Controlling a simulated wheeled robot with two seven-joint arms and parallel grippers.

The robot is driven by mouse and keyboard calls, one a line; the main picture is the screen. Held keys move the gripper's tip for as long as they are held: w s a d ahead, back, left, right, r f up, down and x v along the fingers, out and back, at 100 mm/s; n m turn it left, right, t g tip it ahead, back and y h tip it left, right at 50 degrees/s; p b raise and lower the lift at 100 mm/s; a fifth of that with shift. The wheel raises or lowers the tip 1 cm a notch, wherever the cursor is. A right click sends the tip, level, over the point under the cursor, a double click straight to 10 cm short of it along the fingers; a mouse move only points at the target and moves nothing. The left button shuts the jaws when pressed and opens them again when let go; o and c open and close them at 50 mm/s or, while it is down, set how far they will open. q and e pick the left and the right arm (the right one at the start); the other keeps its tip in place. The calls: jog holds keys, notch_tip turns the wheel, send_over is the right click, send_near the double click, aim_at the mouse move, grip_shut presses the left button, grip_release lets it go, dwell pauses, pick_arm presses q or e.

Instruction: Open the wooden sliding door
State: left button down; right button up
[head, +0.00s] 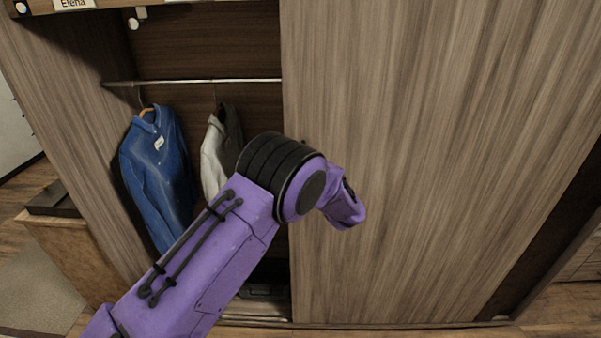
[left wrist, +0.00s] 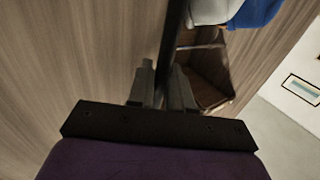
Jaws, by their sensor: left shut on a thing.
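The wooden sliding door (head: 420,150) is a tall grey-brown panel covering the right part of the wardrobe. The left part of the wardrobe stands uncovered. In the left wrist view the door's face (left wrist: 80,60) fills the left side, and its dark edge runs up between my fingers. My left gripper (left wrist: 162,80) is shut on that edge, one finger on each side. In the head view my purple arm and wrist cover the middle of the door's left edge, and the fingers are hidden. My right gripper is in neither view.
A blue shirt (head: 157,170) and a white and dark garment (head: 217,150) hang from a metal rail (head: 200,82) in the uncovered part. A wooden cabinet (head: 65,250) stands at the left. A dark gap shows right of the door.

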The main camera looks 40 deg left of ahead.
pick_arm(q)
jog(key=shift+s+a+g, duration=0.3)
jog(key=shift+a, duration=0.2)
jog(key=c, duration=1.2)
grip_release()
jog(key=shift+s+a, duration=0.15)
jog(key=shift+a, duration=0.15)
jog(key=shift+d+r, duration=0.1)
jog(key=shift+d, duration=0.2)
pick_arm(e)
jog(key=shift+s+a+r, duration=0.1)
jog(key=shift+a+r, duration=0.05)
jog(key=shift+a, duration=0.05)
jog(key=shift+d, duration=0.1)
pick_arm(q)
jog(key=shift+d, duration=0.1)
jog(key=b+v, duration=0.3)
jog(key=v, duration=0.7)
jog(key=shift+f, duration=0.2)
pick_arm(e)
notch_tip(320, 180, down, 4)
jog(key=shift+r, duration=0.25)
